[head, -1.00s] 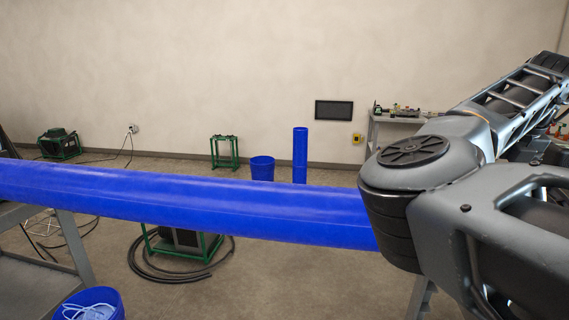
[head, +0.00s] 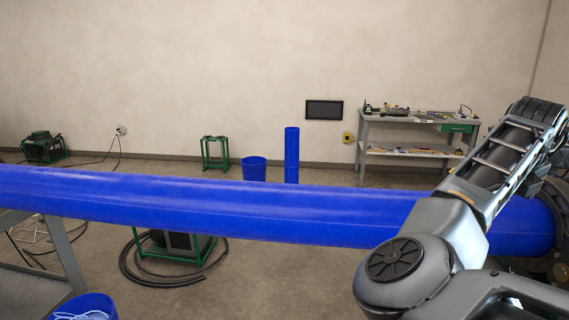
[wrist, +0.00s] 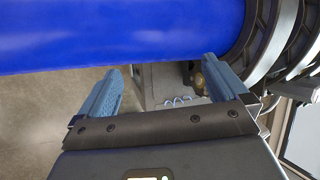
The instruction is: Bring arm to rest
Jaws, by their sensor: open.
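My arm fills the right side of the head view, and its grey links cross in front of the blue pipe's right part. My gripper (wrist: 160,90) shows in the wrist view with its two blue-grey fingers spread apart and nothing between them. The long blue pipe (head: 200,205) runs across the head view. In the wrist view the pipe (wrist: 120,35) lies just beyond the fingertips. Whether a fingertip touches it I cannot tell. The gripper itself is not clearly visible in the head view.
Dark clamp rings (wrist: 265,40) surround the pipe's right end. A workbench (head: 410,150) with tools stands at the back wall. A blue bucket (head: 254,169) and an upright blue pipe piece (head: 292,155) stand on the floor. A green-framed machine (head: 172,245) with coiled hose sits below the pipe.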

